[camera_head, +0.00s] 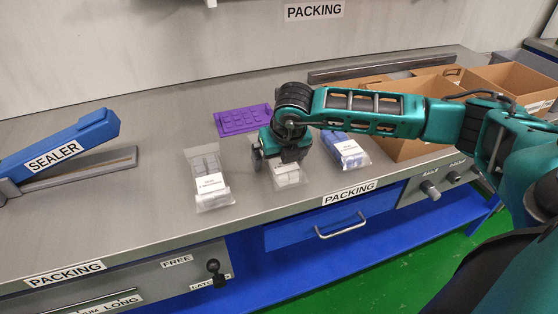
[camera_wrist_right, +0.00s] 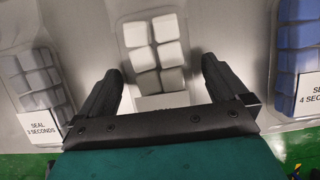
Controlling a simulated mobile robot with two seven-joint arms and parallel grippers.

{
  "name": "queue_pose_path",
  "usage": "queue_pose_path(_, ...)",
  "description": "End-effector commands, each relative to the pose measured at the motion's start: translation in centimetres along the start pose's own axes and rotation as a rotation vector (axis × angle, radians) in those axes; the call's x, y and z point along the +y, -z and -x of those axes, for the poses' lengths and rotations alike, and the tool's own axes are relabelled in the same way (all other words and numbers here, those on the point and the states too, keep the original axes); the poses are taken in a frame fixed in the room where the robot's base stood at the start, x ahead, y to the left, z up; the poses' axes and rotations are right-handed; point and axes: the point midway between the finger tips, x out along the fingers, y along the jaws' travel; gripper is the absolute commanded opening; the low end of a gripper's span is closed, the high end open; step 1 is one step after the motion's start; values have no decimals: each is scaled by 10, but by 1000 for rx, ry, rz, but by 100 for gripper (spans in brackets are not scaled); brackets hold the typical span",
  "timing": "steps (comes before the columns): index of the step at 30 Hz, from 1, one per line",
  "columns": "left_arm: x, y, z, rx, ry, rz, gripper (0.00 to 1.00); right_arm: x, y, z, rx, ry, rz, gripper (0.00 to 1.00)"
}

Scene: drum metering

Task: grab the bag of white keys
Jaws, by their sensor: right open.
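The bag of white keys (camera_head: 289,177) lies on the grey bench in the head view, partly hidden under my right gripper (camera_head: 281,158). In the right wrist view the clear bag with white keys (camera_wrist_right: 154,50) lies between the two black fingers of my right gripper (camera_wrist_right: 161,80). The fingers are apart, and I cannot tell whether they touch the bag. The lower part of the bag, with its label, is mostly hidden by the gripper body. My left gripper is not in view.
A bag of grey keys (camera_head: 208,172) lies to the left and a bag of blue keys (camera_head: 345,148) to the right. A purple tray (camera_head: 243,121) lies behind. Cardboard boxes (camera_head: 400,151) stand at right, a blue sealer (camera_head: 62,146) at left. Bench between sealer and grey bag is clear.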

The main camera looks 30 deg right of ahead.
Motion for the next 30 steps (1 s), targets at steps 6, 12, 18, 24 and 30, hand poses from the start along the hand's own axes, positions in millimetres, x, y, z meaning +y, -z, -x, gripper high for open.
queue_pose_path(6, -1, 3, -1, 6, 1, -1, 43, 0, 0, 0, 1, 0, 0, 81)
queue_pose_path(12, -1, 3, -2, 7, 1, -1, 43, 0, 0, 0, 1, 0, 0, 62)
queue_pose_path(18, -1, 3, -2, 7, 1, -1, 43, 0, 0, 1, 1, 0, 0, 43)
queue_pose_path(24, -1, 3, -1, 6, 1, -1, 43, 0, -1, 1, -1, 0, -1, 42)
queue_pose_path(30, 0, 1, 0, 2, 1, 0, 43, 0, -4, 9, -3, -1, 0, 41)
